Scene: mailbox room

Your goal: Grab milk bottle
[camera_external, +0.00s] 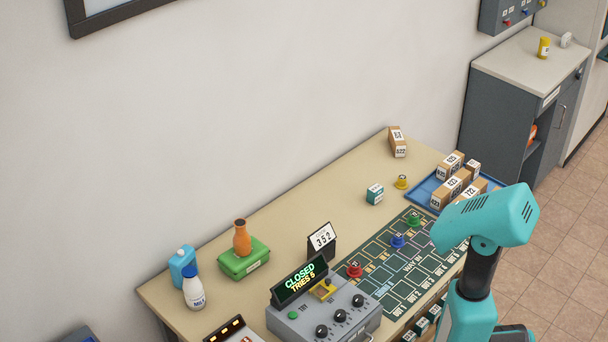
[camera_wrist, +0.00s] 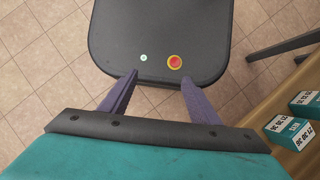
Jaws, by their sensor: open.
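The milk bottle (camera_external: 194,289) is white with a blue cap. It stands upright at the left end of the table in the external view, in front of a light blue bottle (camera_external: 182,266). It does not show in the wrist view. My gripper (camera_wrist: 158,77) is open and empty in the wrist view, its two purple fingers apart above my own dark base. In the external view my arm is at the right side of the table, far from the milk bottle, and the gripper fingers are hidden.
A grey control console (camera_external: 322,318) with a "CLOSED" display is at the table's front. A blue tray (camera_external: 426,190) holds several small boxes. The table's back strip (camera_external: 300,215) is mostly clear.

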